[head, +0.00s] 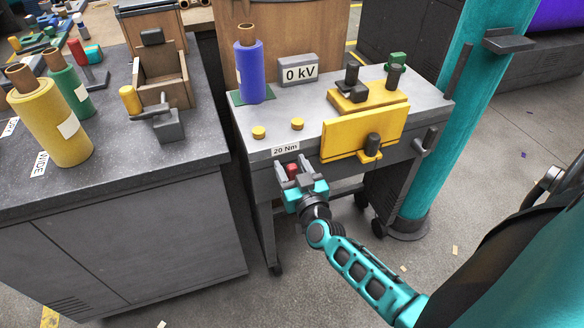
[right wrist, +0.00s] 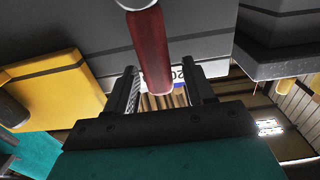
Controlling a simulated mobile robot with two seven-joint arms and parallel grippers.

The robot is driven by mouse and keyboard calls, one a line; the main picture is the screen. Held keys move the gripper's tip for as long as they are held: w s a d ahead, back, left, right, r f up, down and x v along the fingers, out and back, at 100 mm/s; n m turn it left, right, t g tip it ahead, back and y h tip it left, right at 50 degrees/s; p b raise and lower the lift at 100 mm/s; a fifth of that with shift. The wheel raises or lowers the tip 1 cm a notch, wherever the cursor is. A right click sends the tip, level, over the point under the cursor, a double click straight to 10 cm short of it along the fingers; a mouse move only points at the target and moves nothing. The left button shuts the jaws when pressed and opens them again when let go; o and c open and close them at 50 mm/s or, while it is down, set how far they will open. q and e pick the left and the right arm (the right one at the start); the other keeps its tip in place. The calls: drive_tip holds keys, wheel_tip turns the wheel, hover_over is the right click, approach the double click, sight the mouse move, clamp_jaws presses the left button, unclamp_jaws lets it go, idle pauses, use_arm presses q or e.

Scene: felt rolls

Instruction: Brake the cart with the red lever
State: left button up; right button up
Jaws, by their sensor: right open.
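The cart (head: 370,118) is a grey wheeled table with a "20 Nm" label on its front edge. The red lever (head: 293,170) is at the cart's front, just below that label, and is partly hidden by my right gripper. In the right wrist view the red lever (right wrist: 152,50) reaches down between the two fingers. My right gripper (head: 297,178) is open around the lever; its fingertips (right wrist: 168,82) stand on either side with gaps. My left gripper is in neither view.
On the cart stand a blue roll (head: 250,72), a "0 kV" box (head: 298,70) and a yellow fixture (head: 368,96). A yellow plate (head: 364,132) hangs at its front. A dark bench (head: 110,190) stands left. A teal column (head: 455,100) stands right of the cart.

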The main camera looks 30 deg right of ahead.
clamp_jaws()
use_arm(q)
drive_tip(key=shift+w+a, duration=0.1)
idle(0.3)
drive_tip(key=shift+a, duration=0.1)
